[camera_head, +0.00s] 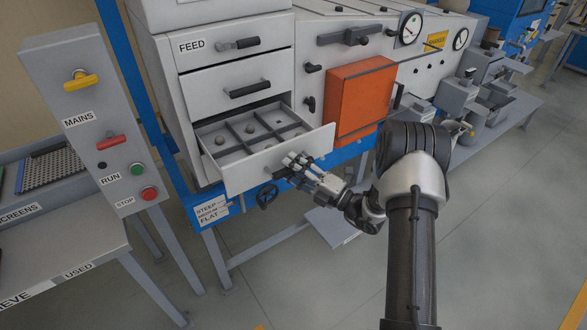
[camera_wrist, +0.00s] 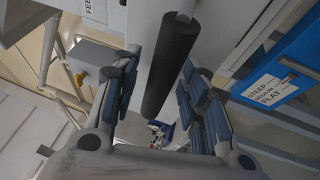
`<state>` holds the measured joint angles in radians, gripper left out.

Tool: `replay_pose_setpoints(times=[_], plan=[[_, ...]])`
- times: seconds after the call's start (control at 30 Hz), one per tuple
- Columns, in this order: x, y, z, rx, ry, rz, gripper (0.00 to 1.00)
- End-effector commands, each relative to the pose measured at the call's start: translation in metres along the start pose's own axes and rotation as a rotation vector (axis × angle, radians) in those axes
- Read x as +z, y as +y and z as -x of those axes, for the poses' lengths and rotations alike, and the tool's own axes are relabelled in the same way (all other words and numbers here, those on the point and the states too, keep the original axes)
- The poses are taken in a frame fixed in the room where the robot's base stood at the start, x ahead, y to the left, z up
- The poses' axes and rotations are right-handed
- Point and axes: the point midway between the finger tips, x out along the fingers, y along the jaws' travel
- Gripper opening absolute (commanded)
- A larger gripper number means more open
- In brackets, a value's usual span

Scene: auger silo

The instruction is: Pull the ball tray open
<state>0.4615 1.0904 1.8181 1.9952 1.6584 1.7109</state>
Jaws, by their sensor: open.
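The ball tray (camera_head: 252,170) is the lowest of the drawers under FEED. It stands out from the cabinet, so its divided inside shows, with a few small balls (camera_head: 219,140) in the compartments. My gripper (camera_head: 291,162) is at the tray's front, its fingers around the handle area, which they largely hide in the head view. In the wrist view the dark bar handle (camera_wrist: 170,65) runs between my two fingers (camera_wrist: 165,85). Gaps show on both sides of the bar, and the fingers are open. Whether a finger touches the bar, I cannot tell.
Two shut drawers, the upper marked FEED (camera_head: 190,47), sit above the tray. An orange panel (camera_head: 358,100) is right of it. Below are a dark knob (camera_head: 267,196) and a STEEP/MEDIUM/FLAT label (camera_head: 211,212). A switch post (camera_head: 95,140) stands left.

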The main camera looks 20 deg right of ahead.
Motion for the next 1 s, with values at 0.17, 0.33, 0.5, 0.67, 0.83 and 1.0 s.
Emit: replay_pose_setpoints(times=[0.17, 0.33, 0.5, 0.67, 0.83, 1.0], plan=[[0.0, 0.0, 0.001, 0.0, -0.001, 0.0, 0.41], [0.001, 0.0, 0.02, 0.0, -0.004, -0.001, 0.41], [0.002, 0.0, 0.057, -0.001, -0.006, -0.002, 0.41], [0.002, 0.0, 0.089, -0.001, -0.005, -0.001, 0.41], [0.001, 0.0, 0.112, 0.0, -0.003, 0.001, 0.41], [0.0, 0.0, 0.12, 0.001, -0.001, 0.0, 0.41]])
